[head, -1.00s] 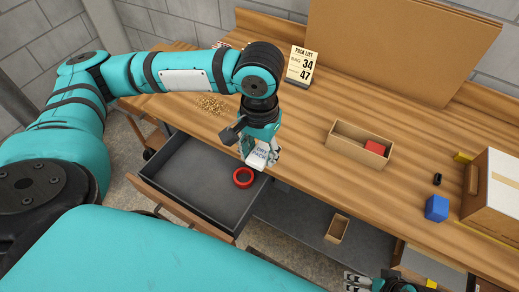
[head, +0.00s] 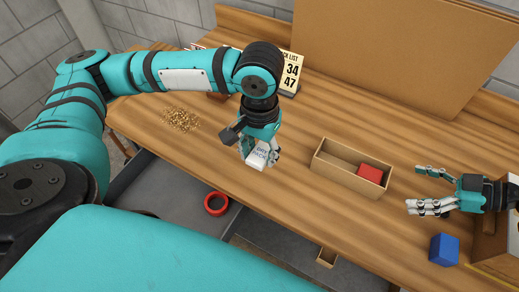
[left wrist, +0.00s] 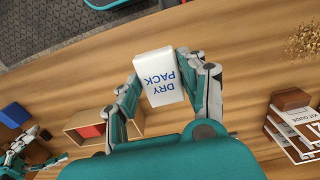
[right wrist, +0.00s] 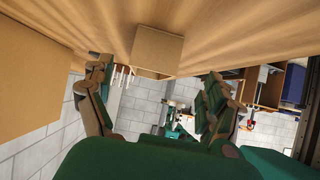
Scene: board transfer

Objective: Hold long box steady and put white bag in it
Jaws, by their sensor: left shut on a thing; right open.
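The white bag (head: 257,155), printed DRY PACK, is held by my left gripper (head: 259,150) over the table, left of the long box. In the left wrist view the bag (left wrist: 159,76) sits between both fingers. The long box (head: 335,179) is an open cardboard box on the table with a red block (head: 369,173) at its right end; the left part of its inside is empty. My right gripper (head: 415,188) is open and empty, to the right of the box with its fingers towards it. The right wrist view shows the box's end (right wrist: 157,52) ahead, between the spread fingers and apart from them.
A blue cube (head: 444,249) lies below my right gripper, near a larger carton (head: 493,250) at the right edge. A red tape roll (head: 216,203) is in the open drawer in front. Brown pellets (head: 181,119) and a pack list sign (head: 291,75) are further back.

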